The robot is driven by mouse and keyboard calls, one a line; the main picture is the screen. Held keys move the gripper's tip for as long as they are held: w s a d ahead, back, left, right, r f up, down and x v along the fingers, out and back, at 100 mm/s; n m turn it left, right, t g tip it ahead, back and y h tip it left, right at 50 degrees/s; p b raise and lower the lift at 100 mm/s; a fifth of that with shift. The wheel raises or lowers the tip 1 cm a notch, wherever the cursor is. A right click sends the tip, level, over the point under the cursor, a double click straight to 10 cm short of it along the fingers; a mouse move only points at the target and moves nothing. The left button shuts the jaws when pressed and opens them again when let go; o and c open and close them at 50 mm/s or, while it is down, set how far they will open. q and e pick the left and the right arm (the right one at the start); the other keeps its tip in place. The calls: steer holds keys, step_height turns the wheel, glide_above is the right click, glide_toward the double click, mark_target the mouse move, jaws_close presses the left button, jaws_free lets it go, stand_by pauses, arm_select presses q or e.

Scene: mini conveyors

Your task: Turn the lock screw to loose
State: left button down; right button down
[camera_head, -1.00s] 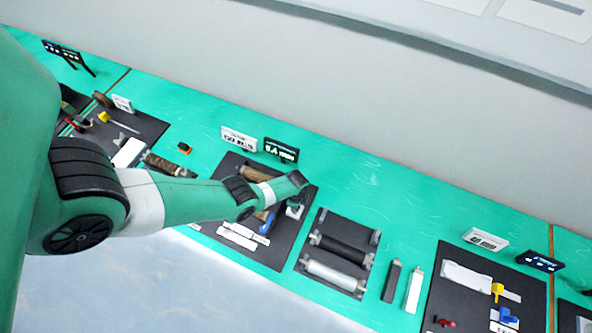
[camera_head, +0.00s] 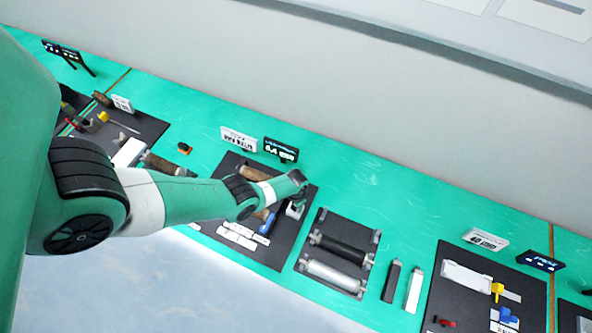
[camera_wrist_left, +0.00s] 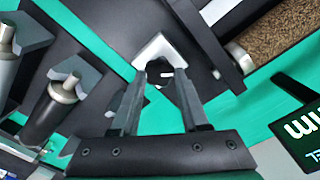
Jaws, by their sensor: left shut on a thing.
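My left gripper (camera_head: 297,194) reaches down at the right edge of a black base plate (camera_head: 278,254) in the head view. In the left wrist view its two fingers (camera_wrist_left: 162,80) close around a small dark knob (camera_wrist_left: 159,73), which seems to be the lock screw. The knob sits at a silver bracket (camera_wrist_left: 158,46), also visible below the gripper in the head view (camera_head: 294,211). The fingers hide much of the knob, so I cannot tell its turn angle. My right gripper is not in view.
A brown textured roller (camera_wrist_left: 268,38) lies beside the bracket. A blue part (camera_head: 266,221) is left of the gripper. A frame with a black roller (camera_head: 338,247) and a silver roller (camera_head: 333,274) stands to the right. Display signs (camera_head: 281,150) stand behind.

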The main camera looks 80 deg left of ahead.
arm_select(q)
steer(key=n, duration=0.5)
steer(key=shift+a+n, duration=0.1)
steer(key=shift+n, duration=0.2)
steer(key=n, duration=0.5)
steer(key=shift+s+n, duration=0.15)
steer(key=shift+n, duration=0.25)
steer(key=shift+c, duration=2)
jaws_free()
